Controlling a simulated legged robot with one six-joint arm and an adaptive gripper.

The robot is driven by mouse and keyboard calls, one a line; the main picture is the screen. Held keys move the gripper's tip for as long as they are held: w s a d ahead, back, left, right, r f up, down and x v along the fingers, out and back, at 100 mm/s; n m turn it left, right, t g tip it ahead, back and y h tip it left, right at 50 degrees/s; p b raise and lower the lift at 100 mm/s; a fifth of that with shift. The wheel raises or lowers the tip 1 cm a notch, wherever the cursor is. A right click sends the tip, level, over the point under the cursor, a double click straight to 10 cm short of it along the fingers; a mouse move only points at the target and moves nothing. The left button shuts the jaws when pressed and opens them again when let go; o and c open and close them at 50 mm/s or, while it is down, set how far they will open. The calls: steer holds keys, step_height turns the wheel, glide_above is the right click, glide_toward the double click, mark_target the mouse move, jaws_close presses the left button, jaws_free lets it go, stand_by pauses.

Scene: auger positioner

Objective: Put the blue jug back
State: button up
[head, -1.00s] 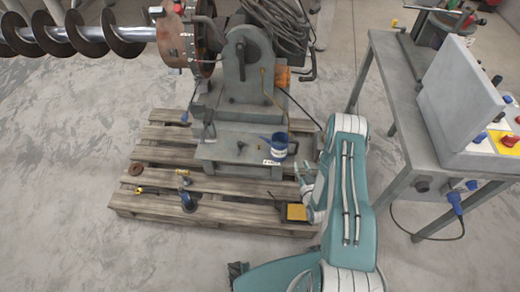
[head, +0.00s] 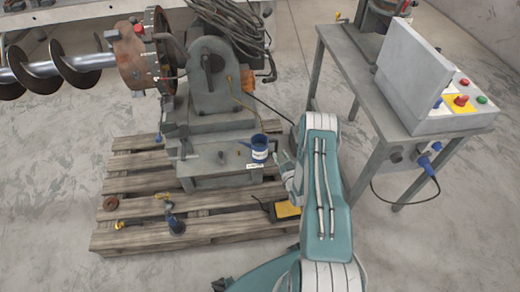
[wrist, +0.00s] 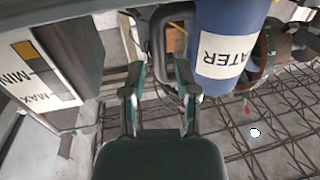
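The blue jug (head: 259,149) with a white label stands upright on the front right of the grey machine base. In the wrist view the jug (wrist: 232,20) is at the top right, its label reading WATER upside down. A dark curved handle (wrist: 158,45) shows beside it. My gripper (wrist: 160,85) is open, its two green-grey fingers apart and pointing towards the handle. The handle lies ahead between the fingertips; I cannot tell whether they touch it. In the head view my gripper (head: 283,162) is just right of the jug, partly hidden by my arm.
The machine (head: 212,75) with its auger (head: 65,72) stands on a wooden pallet (head: 130,239). Tools and a yellow box (head: 287,210) lie on the pallet. A grey table (head: 357,85) with a control panel stands right. A MIN/MAX label (wrist: 40,75) is close left in the wrist view.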

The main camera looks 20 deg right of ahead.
mark_target(276, 149)
steer(key=w, duration=0.3)
steer(key=shift+w+f, duration=0.1)
steer(key=shift+w, duration=0.3)
steer(key=shift+w+d, duration=0.3)
steer(key=shift+w, duration=0.3)
jaws_close()
steer(key=shift+r, duration=0.75)
steer(key=s+d+r, duration=0.3)
steer(key=s+r, duration=0.8)
steer(key=s, duration=0.2)
steer(key=shift+s+r, duration=0.3)
steer(key=shift+s, duration=0.05)
